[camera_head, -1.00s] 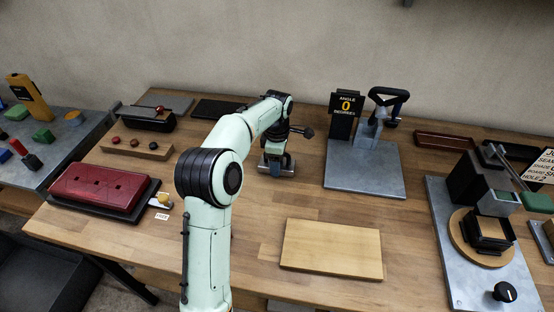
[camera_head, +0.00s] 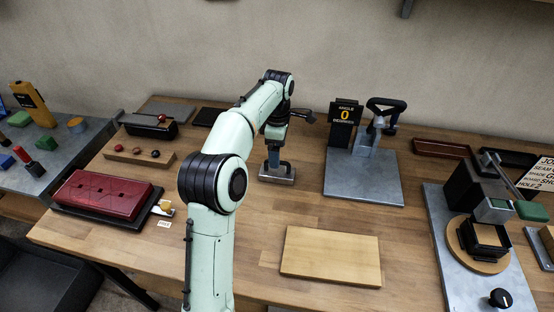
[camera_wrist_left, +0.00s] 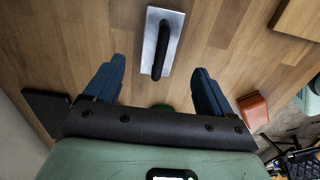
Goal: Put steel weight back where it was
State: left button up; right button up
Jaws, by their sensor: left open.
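The steel weight (camera_head: 277,174), a flat silver block with a dark upright handle, rests on the wooden table. In the left wrist view the steel weight (camera_wrist_left: 172,22) lies beyond the fingertips, its black handle running along its middle. My left gripper (camera_head: 275,140) is above the weight, apart from it. In the wrist view my left gripper (camera_wrist_left: 158,75) is open and empty, with its blue fingers wide apart to either side of the handle's line. My right gripper is not in view.
An angle stand (camera_head: 365,178) on a steel plate is right of the weight. A wooden board (camera_head: 330,256) lies in front. A red case (camera_head: 103,193) and a wooden rack (camera_head: 138,156) are at left. A press device (camera_head: 480,240) stands at right. Table around the weight is clear.

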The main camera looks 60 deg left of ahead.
pick_arm(q)
jog(key=shift+r+p, duration=0.4)
jog(key=shift+r, duration=1.4)
